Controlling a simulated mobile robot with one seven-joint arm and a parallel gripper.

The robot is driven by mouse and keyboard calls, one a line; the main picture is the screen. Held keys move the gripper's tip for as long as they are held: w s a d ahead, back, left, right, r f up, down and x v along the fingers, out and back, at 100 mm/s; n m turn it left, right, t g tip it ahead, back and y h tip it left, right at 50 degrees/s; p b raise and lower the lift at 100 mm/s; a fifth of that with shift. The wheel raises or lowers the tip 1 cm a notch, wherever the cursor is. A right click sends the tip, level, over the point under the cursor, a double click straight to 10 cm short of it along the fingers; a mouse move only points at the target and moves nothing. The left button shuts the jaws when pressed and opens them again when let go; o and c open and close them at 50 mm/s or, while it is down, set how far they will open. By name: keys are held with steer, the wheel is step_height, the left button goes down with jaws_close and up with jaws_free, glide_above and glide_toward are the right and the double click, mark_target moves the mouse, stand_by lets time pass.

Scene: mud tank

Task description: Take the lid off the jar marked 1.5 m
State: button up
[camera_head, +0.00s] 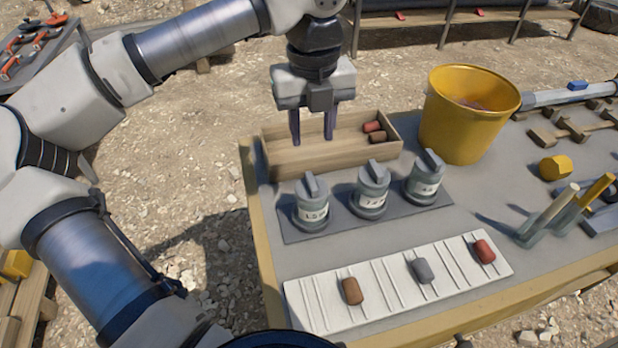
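Three grey jars stand in a row on a dark mat (290,235) on the table. The left jar (312,213) has a label that seems to read 1.5 m, and its grey lid (311,187) with an upright grip is on it. The middle jar (370,200) and the right jar (424,189) also have their lids on; their labels are too small to read surely. My gripper (313,142) points down over the wooden box behind the jars. Its two fingers are apart with nothing between them. It is above and behind the left jar, not touching it.
The wooden box (290,161) holds a red and a brown piece at its right end. A yellow bucket (462,120) stands right of it. A white grooved tray (320,300) with three small pieces lies in front. Upright handles (552,210) stand at right.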

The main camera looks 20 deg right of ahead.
glide_above(312, 180)
steer(key=f+p, duration=0.1)
steer(key=f, duration=0.5)
steer(key=shift+s+f, duration=0.15)
steer(key=shift+s, duration=0.05)
steer(key=shift+w+f+p, duration=0.2)
steer(key=shift+f+p, duration=0.9)
steer(key=shift+f, duration=1.6)
steer(key=shift+c, duration=0.2)
jaws_close()
